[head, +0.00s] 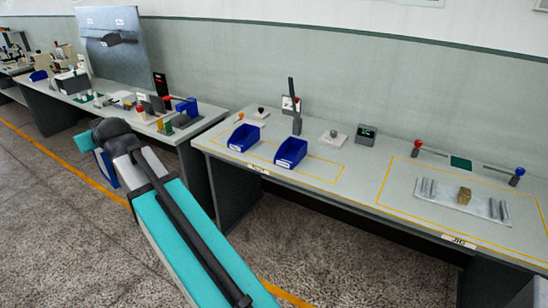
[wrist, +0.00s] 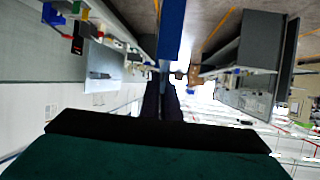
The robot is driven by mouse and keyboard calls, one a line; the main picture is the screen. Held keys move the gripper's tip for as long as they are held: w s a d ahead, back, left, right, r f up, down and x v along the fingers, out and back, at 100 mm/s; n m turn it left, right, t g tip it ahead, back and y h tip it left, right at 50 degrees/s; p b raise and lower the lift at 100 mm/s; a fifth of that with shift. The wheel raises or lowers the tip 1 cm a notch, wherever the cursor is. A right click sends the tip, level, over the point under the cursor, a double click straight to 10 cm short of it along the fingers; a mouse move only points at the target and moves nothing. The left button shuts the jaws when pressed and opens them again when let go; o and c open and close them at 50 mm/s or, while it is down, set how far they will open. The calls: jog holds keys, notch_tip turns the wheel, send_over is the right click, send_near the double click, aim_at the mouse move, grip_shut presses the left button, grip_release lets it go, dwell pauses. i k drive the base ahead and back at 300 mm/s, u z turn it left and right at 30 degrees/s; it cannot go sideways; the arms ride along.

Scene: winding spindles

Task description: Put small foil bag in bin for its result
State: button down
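My gripper (wrist: 162,95) shows in the wrist view as two dark fingers close together. A narrow blue strip (wrist: 171,30) runs from the fingertips to the top edge. I cannot tell whether it is held or whether it is the small foil bag. In the head view my arm's end is over the gap left of the right bench; its fingers are hidden, and a blue patch (head: 106,168) shows beneath it. Two open blue bins stand on the right bench, a left one (head: 243,138) and a right one (head: 290,153). I cannot see anything in them.
A cluttered left bench (head: 55,103) stands behind my arm.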

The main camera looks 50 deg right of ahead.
aim_at(292, 159)
jog(key=z, duration=0.2)
jog(key=i, duration=0.85)
jog(key=u, duration=0.4)
